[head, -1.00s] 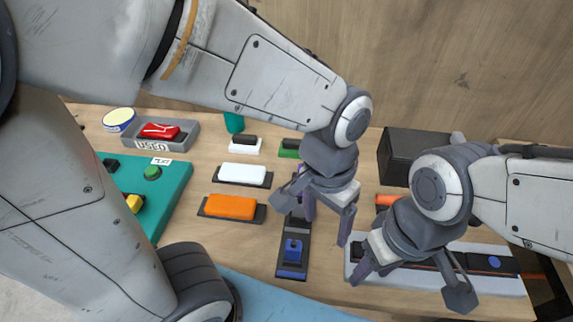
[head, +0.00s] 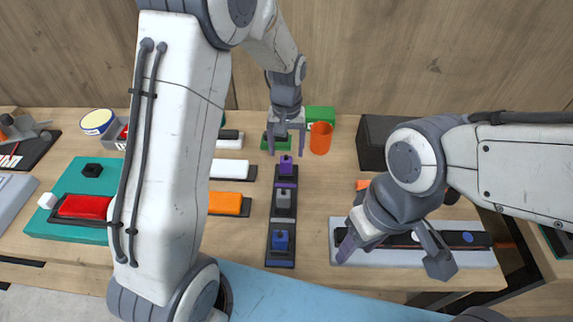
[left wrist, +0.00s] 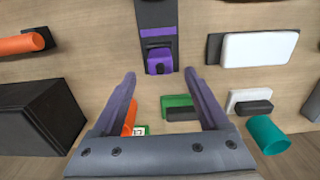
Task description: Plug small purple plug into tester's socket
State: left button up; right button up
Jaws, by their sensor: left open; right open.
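The small purple plug (head: 286,163) stands at the far end of a dark rack (head: 283,257), in line with a grey plug (head: 283,199) and a blue plug (head: 280,240). My left gripper (head: 286,150) is open and empty at the rack's far end. In the left wrist view the purple plug (left wrist: 160,60) shows just beyond the gap between its open fingers (left wrist: 162,76), not gripped. A long light-grey unit (head: 400,259) with a dark strip and white and blue round marks, perhaps the tester, lies right. My right gripper (head: 392,255) is open above it, hiding part.
A black box (head: 374,148) stands behind my right arm. An orange cup (head: 320,138) and green items are near my left gripper. White (head: 229,169) and orange (head: 224,204) blocks lie left of the rack. A teal board (head: 65,230) is farther left.

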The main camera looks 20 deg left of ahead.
aim_at(286, 159)
pick_arm(q)
jog(key=f, duration=0.2)
jog(key=f+p, duration=0.1)
jog(key=shift+s+f, duration=0.3)
jog(key=shift+f, duration=0.6)
grip_shut()
jog(key=shift+r, duration=0.15)
jog(key=shift+w+r, duration=0.1)
jog(key=shift+r, duration=0.25)
jog(key=r, duration=0.1)
jog(key=r+b, duration=0.1)
jog(key=d+r, duration=0.1)
jog(key=shift+s+r, duration=0.3)
jog(key=shift+r, duration=0.05)
jog(key=s+d+r+b, duration=0.2)
jog(key=s+d+r, duration=0.4)
jog(key=d, duration=0.2)
jog(key=shift+s+d+r, duration=0.15)
jog(key=shift+s+r, duration=0.05)
jog(key=shift+s, duration=0.15)
